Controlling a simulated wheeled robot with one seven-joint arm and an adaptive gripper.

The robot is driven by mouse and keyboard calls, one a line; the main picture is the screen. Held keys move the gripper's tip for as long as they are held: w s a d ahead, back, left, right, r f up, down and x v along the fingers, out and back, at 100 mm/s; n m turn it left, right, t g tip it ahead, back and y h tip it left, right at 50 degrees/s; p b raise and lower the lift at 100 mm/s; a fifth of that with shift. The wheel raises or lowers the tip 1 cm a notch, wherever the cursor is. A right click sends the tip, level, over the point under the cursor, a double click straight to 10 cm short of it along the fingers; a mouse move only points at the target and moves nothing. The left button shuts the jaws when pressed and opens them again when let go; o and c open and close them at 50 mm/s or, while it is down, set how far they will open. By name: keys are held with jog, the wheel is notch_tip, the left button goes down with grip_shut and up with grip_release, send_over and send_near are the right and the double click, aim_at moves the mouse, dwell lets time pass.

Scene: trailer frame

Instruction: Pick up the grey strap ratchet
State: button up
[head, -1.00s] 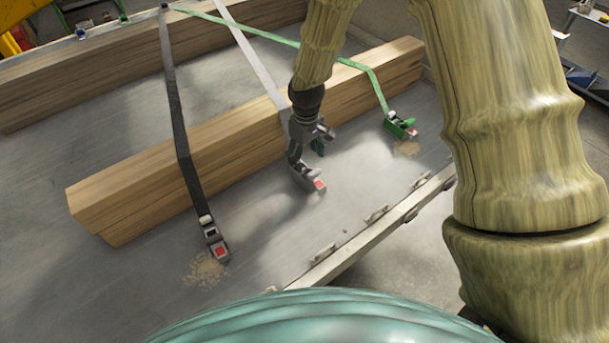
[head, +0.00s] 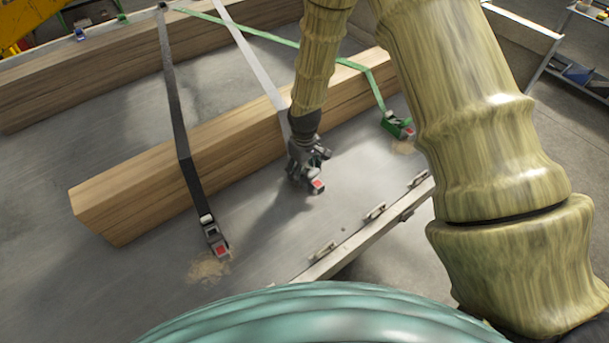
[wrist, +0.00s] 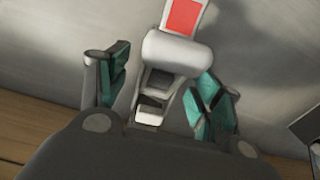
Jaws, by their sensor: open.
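The grey strap ratchet (head: 317,187) lies on the grey trailer bed at the end of the light grey strap (head: 252,57), in front of the near timber beam. It has a red label, and its upper part is hidden behind my gripper in the head view. My gripper (head: 309,172) is down over it. In the wrist view the grey ratchet (wrist: 178,52) stands between the two teal-padded fingers of my gripper (wrist: 160,90), which are open. A gap shows at the left finger; the right finger is close to the ratchet, and I cannot tell if it touches.
A dark strap ratchet (head: 216,240) lies to the left by spilled sawdust. A green ratchet (head: 397,124) lies to the right. The timber beam (head: 130,205) runs behind them. A metal side rail (head: 350,243) with latches borders the bed in front.

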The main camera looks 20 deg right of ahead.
jog(key=c, duration=1.3)
jog(key=shift+r, duration=0.15)
